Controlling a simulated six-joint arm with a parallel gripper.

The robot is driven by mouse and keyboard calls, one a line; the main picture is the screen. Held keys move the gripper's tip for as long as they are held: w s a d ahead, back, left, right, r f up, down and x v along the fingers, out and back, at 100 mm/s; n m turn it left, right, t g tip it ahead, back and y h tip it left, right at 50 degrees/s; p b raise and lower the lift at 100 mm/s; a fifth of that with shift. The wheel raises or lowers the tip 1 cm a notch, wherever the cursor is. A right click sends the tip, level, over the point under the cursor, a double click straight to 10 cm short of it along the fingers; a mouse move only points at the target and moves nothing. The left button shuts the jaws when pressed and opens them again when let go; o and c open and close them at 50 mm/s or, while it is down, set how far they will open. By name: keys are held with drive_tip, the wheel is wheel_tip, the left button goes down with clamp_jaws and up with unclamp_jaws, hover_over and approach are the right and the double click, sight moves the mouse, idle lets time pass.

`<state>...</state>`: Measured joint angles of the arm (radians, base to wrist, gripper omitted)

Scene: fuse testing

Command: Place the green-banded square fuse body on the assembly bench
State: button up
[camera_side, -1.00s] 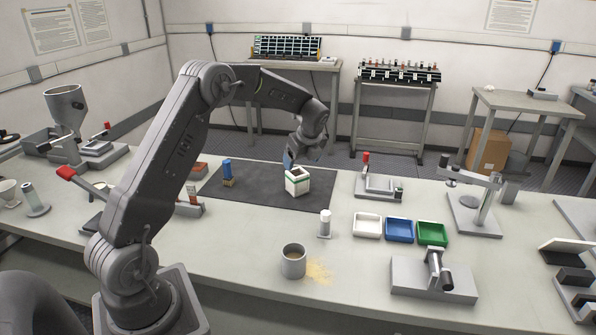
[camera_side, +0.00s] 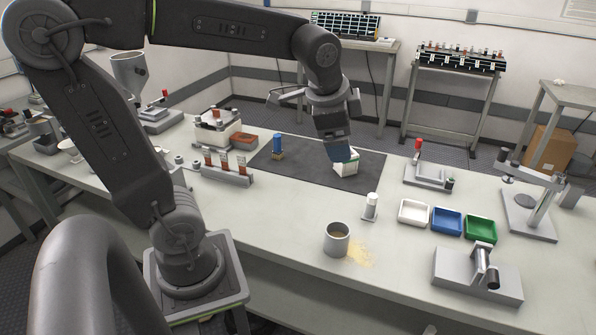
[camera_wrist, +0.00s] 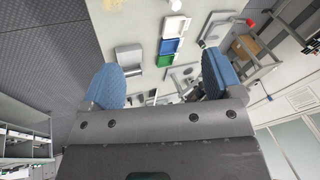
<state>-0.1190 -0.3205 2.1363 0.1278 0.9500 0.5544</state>
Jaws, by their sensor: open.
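The white square fuse body with a green band (camera_side: 346,168) is on the dark mat (camera_side: 300,174) on the assembly bench (camera_side: 290,222).
A blue-topped tool (camera_side: 278,145) stands left on the mat. A small white cylinder (camera_side: 370,207) and a grey cup (camera_side: 337,240) with spilled yellow grains are in front. White (camera_side: 413,212), blue (camera_side: 447,220) and green (camera_side: 480,229) trays lie to the right.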

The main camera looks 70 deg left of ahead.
drive_tip(key=s+d+f+n+h, duration=0.1)
drive_tip(key=s+d+n, duration=0.1)
drive_tip(key=s, duration=0.3)
drive_tip(key=s+d+f+n+t, duration=0.1)
drive_tip(key=s+d+n, duration=0.2)
drive_tip(key=s, duration=0.2)
drive_tip(key=shift+s+d+f+n+h, duration=0.2)
drive_tip(key=shift+d+f+n+h, duration=0.1)
drive_tip(key=shift+h, duration=0.1)
